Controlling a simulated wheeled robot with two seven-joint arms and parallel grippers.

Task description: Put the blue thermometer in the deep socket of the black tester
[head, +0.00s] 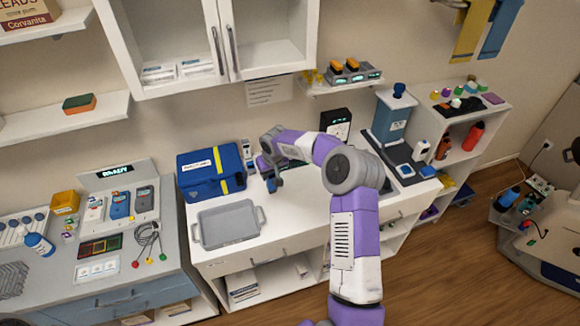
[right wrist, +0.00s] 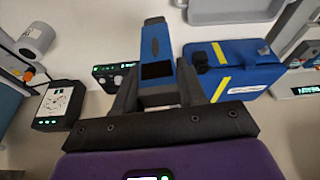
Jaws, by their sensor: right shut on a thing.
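The blue thermometer (right wrist: 156,42), with a dark screen on its face, is between the fingers of my right gripper (right wrist: 158,88) in the right wrist view. The gripper is shut on it. In the head view my right gripper (head: 271,178) is over the white counter, just right of the blue case; the thermometer is too small there to make out. A dark box with a green display (right wrist: 112,72), possibly the black tester, lies beside the thermometer in the right wrist view, apart from it. I cannot make out its sockets. My left gripper is not in view.
The blue case (head: 210,172) stands left of the gripper, with a grey tray (head: 228,224) in front. A black panel with a white screen (head: 336,124) stands at the back; a blue dispenser (head: 391,118) is right of it. The counter between tray and arm is clear.

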